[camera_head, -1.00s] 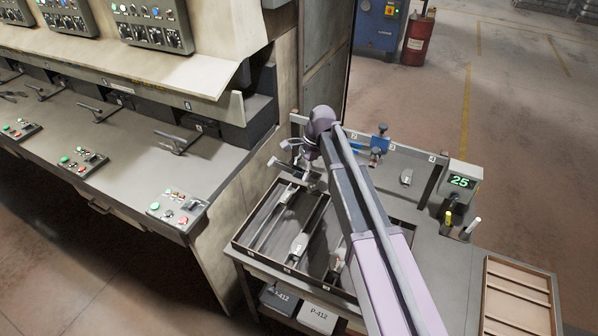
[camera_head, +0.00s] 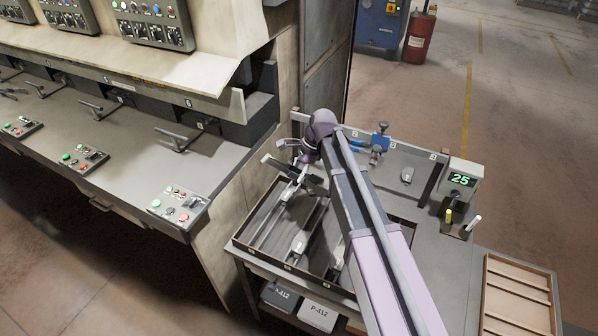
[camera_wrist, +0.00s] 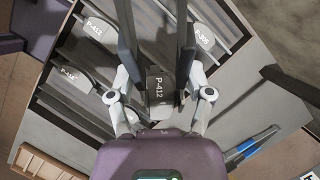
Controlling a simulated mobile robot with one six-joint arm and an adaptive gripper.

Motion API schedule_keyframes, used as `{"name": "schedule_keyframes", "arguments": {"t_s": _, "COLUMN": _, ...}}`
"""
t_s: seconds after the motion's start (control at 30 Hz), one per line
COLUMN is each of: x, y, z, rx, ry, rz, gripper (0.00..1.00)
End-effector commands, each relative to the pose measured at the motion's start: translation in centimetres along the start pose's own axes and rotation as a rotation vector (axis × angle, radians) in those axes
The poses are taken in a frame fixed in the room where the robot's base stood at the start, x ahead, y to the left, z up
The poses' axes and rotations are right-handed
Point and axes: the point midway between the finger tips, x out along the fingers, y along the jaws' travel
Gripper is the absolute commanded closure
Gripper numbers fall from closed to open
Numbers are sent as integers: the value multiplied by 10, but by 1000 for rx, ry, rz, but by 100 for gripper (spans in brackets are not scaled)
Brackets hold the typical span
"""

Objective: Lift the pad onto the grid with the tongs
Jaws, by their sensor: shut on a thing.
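My gripper (camera_wrist: 160,100) is over the far left end of the tray and also shows in the head view (camera_head: 304,176). It is shut on the tongs, two long dark bars (camera_wrist: 187,40) that reach away from its fingers in the wrist view. The bars also show at the gripper in the head view (camera_head: 278,168). A dark grey pad marked P-412 (camera_wrist: 158,88) sits between the bars, close to the fingers. I cannot tell whether the bars touch it. The grid, a slotted dark tray (camera_head: 262,262), lies below and holds other pads.
Pads marked P-412 (camera_wrist: 95,35), P-418 (camera_wrist: 75,78) and P-305 (camera_wrist: 203,35) lie in the tray. A blue-handled tool (camera_wrist: 252,147) lies beside it. A machine bench (camera_head: 110,150) is left.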

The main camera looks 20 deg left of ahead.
Motion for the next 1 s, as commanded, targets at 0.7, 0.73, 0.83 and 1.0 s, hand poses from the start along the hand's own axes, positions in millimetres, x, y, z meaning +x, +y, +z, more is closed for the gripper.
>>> {"name": "schedule_keyframes", "arguments": {"t_s": 0.7, "x": 46, "y": 0, "z": -20, "rx": 1, "ry": 0, "rz": 0, "gripper": 94}}
{"name": "schedule_keyframes", "arguments": {"t_s": 0.73, "x": 48, "y": 0, "z": -21, "rx": 1, "ry": 0, "rz": 0, "gripper": 94}}
{"name": "schedule_keyframes", "arguments": {"t_s": 0.83, "x": 55, "y": 0, "z": -24, "rx": 1, "ry": 0, "rz": 0, "gripper": 94}}
{"name": "schedule_keyframes", "arguments": {"t_s": 1.0, "x": 66, "y": 0, "z": -29, "rx": 2, "ry": 0, "rz": -1, "gripper": 94}}
